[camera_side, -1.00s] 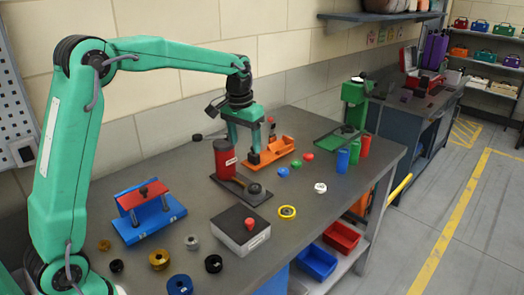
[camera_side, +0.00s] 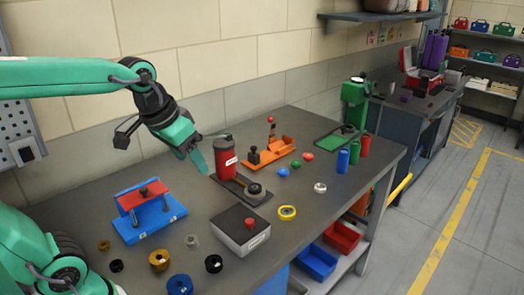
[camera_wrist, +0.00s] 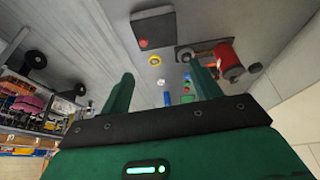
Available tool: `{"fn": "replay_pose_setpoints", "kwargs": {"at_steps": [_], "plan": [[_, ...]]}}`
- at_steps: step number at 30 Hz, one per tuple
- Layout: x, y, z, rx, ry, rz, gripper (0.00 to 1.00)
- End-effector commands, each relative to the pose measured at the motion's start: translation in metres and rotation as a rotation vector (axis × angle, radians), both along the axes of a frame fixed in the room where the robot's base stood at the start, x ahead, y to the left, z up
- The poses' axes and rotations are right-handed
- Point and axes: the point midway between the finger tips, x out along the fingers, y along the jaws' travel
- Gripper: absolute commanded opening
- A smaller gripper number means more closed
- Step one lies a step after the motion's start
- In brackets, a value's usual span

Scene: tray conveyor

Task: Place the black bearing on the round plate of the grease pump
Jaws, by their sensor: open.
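The grease pump (camera_side: 226,160) is a red cylinder on a dark base. Its round plate (camera_side: 256,190) is at the base's front end; a dark round shape shows there, but I cannot tell whether it is a bearing. A black bearing (camera_side: 213,264) lies at the front of the table, and a smaller black ring (camera_side: 116,266) lies to its left. My gripper (camera_side: 200,160) is open and empty, above the table just left of the pump. In the wrist view my open gripper (camera_wrist: 162,88) shows both fingers, with the pump (camera_wrist: 229,60) behind the right one.
A blue stand with a red bar (camera_side: 150,210) is at left. A grey box with a red knob (camera_side: 240,230) stands in front of the pump. An orange fixture (camera_side: 270,152) and a green press (camera_side: 352,105) are farther back. Gold, blue and yellow rings lie around the front.

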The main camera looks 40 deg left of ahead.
Motion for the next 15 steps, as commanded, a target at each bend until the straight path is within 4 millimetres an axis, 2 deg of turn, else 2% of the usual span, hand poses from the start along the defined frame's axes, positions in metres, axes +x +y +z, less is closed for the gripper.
{"fn": "replay_pose_setpoints", "kwargs": {"at_steps": [1, 6, 10, 15], "plan": [[-0.011, -0.002, -0.002, 0.001, -0.017, -0.008, 0.63], [-0.042, -0.007, -0.014, 0.003, -0.062, -0.025, 0.63], [-0.057, -0.009, -0.022, 0.004, -0.086, -0.034, 0.63], [-0.066, -0.011, -0.028, 0.004, -0.102, -0.041, 0.63]]}}
